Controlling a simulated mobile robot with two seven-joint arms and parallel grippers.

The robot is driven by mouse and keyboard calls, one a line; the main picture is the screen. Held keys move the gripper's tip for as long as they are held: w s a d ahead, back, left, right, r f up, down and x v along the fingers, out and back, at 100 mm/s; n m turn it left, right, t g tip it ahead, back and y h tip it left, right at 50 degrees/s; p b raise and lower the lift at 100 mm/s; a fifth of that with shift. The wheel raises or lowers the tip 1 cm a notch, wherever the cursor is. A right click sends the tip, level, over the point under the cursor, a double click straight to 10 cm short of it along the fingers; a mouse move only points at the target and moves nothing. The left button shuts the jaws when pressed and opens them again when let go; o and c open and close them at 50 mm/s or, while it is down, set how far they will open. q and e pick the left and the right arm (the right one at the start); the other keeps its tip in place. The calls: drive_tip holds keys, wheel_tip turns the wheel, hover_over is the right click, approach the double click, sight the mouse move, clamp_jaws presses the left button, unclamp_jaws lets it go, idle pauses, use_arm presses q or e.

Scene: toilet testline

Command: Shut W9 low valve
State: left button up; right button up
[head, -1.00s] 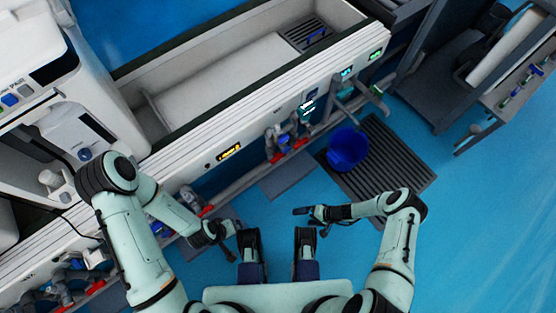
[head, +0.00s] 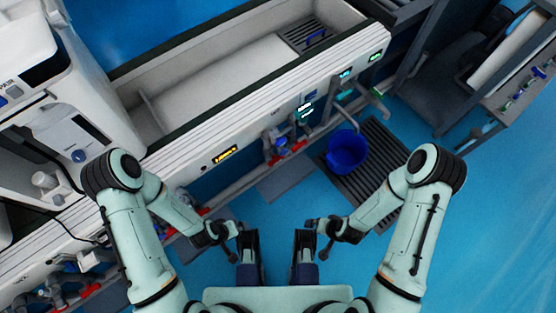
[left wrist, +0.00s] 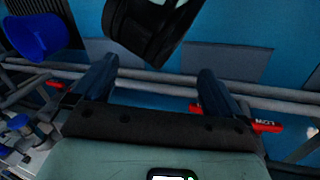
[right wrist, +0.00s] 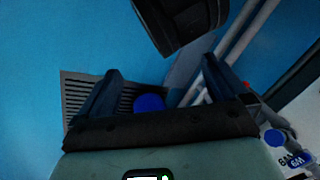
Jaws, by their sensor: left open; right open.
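Red valve handles sit on the pipes under the long white bench. A pair (head: 289,151) is below the lit displays, and another (head: 201,212) is beside my left forearm. In the left wrist view, a red handle marked LOW (left wrist: 266,127) lies beyond the right finger. In the right wrist view, a blue tag (right wrist: 300,160) at the lower right seems to read W9, upside down. Which handle belongs to it I cannot tell. My left gripper (head: 233,240) and right gripper (head: 319,240) are open and empty, low in front of my body and apart from the valves.
A blue bucket (head: 347,151) stands on a dark floor grate (head: 385,150) under a spout. Grey pipes run along the bench front. A dark cart (head: 440,95) stands at the right. The blue floor between bench and body is mostly clear.

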drive_tip(key=w+d+f+n+t+h, duration=0.1)
drive_tip(key=w+d+f+n+t, duration=0.25)
drive_tip(key=w+n, duration=0.3)
drive_tip(key=w+d+f+n+t+h+p, duration=0.1)
drive_tip(key=w+d+f+n+t, duration=0.15)
drive_tip(key=w+f+n, duration=0.4)
drive_tip(key=w+d+f+n+t+h, duration=0.1)
drive_tip(key=w+d+f+n+t, duration=0.15)
drive_tip(key=w+d+n, duration=0.4)
use_arm(q)
drive_tip(key=s+d+r+g+p, duration=0.1)
drive_tip(key=s+d+r, duration=0.1)
drive_tip(key=s+r, duration=0.1)
use_arm(e)
drive_tip(key=n+t+y, duration=0.4)
drive_tip(key=n+y, duration=0.7)
drive_tip(key=n, duration=1.8)
approach(278, 161)
use_arm(q)
drive_tip(key=w+a+f+t+b, duration=0.2)
drive_tip(key=w+a+f+b, duration=0.2)
drive_tip(key=w+f+b, duration=0.1)
drive_tip(key=shift+w+a+f+t+y, duration=0.35)
drive_tip(key=shift+w+f, duration=0.25)
drive_tip(key=shift+w, duration=0.75)
use_arm(e)
drive_tip(key=shift+m, duration=0.25)
drive_tip(key=shift+x, duration=5.55)
drive_tip(key=shift+f, duration=0.15)
